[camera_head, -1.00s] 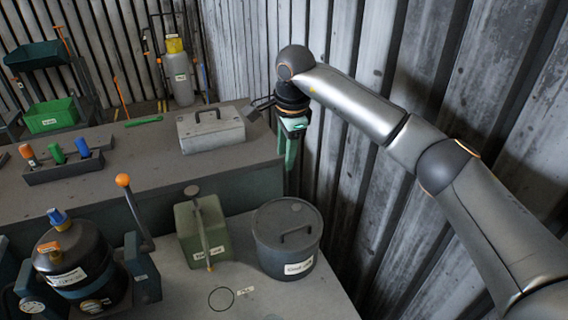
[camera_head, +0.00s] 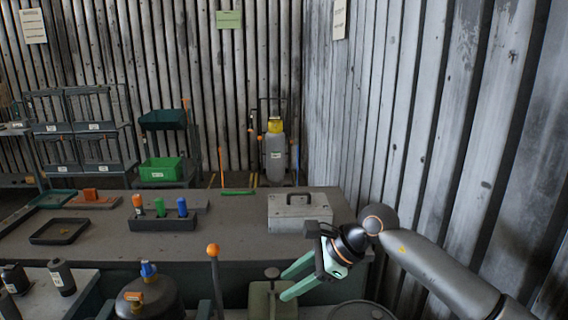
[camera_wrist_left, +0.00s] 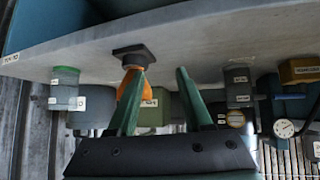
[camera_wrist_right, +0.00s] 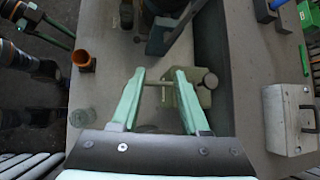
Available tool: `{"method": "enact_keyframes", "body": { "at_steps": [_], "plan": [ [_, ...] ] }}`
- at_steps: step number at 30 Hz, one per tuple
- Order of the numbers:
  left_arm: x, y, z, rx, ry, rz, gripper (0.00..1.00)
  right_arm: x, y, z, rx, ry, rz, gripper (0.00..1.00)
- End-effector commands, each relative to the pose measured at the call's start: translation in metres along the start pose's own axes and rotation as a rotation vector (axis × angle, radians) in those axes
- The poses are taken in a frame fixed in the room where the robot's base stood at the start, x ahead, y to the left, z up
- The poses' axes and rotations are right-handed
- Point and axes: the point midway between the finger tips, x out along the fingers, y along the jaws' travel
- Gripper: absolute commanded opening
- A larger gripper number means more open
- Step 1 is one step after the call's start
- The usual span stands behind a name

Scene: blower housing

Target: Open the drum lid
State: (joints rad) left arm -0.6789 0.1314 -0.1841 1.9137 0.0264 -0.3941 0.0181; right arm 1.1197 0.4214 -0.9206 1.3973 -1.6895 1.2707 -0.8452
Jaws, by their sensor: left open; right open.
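The round grey drum (camera_head: 350,307) is cut off at the bottom edge of the head view; only part of its rim shows, and its lid handle is out of sight. My right gripper (camera_head: 285,286) is open and empty, pointing left above the green box (camera_head: 262,304), to the left of the drum. In the right wrist view the green box (camera_wrist_right: 188,100) shows beyond the right fingers, which are apart. My left gripper (camera_wrist_left: 157,72) shows only in its wrist view, open, with an orange cup-like part (camera_wrist_left: 146,82) behind one finger; I cannot tell whether they touch.
An orange-knobbed lever (camera_head: 213,250) and a dark vessel with a blue cap (camera_head: 148,292) stand left of the green box. A grey case (camera_head: 298,213) sits on the raised bench behind. The corrugated wall (camera_head: 400,120) is close on the right.

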Motion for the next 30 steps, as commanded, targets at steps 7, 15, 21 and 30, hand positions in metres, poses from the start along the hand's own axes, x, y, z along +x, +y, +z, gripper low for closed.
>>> {"method": "enact_keyframes", "body": {
  "at_steps": [7,15,21,30],
  "plan": [
    [0.0,0.0,0.0,0.0,0.0,0.0,0.5,0.005,0.039,0.113,0.421,-0.739,0.016,0.45],
    [0.0,0.0,0.0,0.0,0.0,0.0,0.5,-0.068,0.014,0.108,1.149,-1.391,0.008,0.45],
    [0.0,0.0,0.0,0.0,0.001,0.0,0.5,-0.094,0.002,0.011,1.805,-1.738,-0.05,0.45],
    [0.0,0.0,-0.001,0.0,0.001,0.0,0.5,-0.059,0.095,-0.169,-2.305,1.55,0.27,0.45]
  ]
}}
